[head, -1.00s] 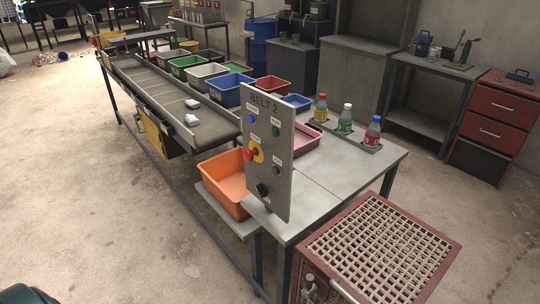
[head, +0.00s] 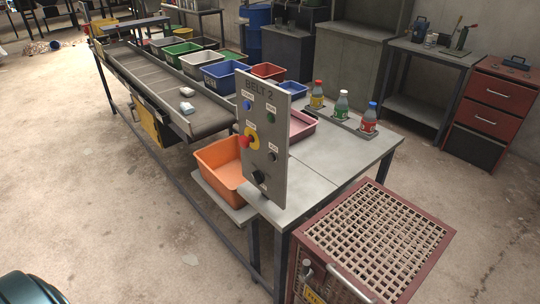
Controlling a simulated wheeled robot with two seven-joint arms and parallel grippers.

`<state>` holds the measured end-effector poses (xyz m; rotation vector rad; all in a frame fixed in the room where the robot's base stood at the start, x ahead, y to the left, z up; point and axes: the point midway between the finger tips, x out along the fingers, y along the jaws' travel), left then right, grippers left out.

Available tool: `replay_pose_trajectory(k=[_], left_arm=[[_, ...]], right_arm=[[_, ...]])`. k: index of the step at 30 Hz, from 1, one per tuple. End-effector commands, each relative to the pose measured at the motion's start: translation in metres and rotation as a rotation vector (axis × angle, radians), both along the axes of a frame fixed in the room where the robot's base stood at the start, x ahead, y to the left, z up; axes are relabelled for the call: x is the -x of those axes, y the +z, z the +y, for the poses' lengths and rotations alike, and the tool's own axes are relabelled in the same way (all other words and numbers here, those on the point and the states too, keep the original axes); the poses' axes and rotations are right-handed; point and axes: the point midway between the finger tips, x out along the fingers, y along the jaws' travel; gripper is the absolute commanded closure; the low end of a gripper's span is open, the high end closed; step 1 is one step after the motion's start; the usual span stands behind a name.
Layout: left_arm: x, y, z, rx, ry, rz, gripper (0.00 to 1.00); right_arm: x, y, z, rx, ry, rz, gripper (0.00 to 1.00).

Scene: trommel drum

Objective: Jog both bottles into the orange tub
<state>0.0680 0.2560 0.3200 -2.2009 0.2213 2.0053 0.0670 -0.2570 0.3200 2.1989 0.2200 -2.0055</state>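Two small whitish items, a nearer one (head: 187,108) and a farther one (head: 187,92), lie on the dark conveyor belt (head: 160,85) near its front end. They are too small for me to tell their exact shape. The orange tub (head: 222,165) stands below the belt's front end on a low shelf and looks empty. Its right side is partly hidden by the upright grey BELT 2 panel (head: 262,150). The panel carries a red knob on yellow (head: 246,141), a blue button (head: 247,105), a green button (head: 270,116) and a black knob (head: 259,177). Neither gripper is in view.
Three capped bottles, red-capped (head: 317,96), white-capped (head: 341,104) and blue-capped (head: 369,119), stand in a holder on the grey table (head: 330,165). Several coloured bins line the belt's far side. A red-framed mesh crate (head: 375,240) stands at front right. Floor at left is open.

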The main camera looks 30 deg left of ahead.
Motion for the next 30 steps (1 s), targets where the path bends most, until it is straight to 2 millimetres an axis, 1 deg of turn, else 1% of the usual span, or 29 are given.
replay_pose_trajectory(k=[8, 9, 11, 12, 14, 15, 30], left_arm=[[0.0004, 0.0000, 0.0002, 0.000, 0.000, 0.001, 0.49], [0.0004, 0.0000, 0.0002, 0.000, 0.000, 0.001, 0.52], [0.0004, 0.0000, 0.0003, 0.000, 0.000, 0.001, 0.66], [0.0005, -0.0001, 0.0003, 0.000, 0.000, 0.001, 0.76], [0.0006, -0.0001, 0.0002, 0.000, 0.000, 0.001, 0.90], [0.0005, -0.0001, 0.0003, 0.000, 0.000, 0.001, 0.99], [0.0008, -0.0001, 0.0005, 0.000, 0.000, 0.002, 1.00]], right_arm=[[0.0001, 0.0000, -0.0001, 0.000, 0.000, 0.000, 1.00], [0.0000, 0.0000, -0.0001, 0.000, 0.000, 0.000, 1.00], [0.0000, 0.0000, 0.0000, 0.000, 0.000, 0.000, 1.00], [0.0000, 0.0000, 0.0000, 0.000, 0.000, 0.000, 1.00], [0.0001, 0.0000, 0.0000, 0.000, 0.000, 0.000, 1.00], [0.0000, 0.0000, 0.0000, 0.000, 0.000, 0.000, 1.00], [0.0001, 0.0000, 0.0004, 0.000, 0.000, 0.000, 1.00]])
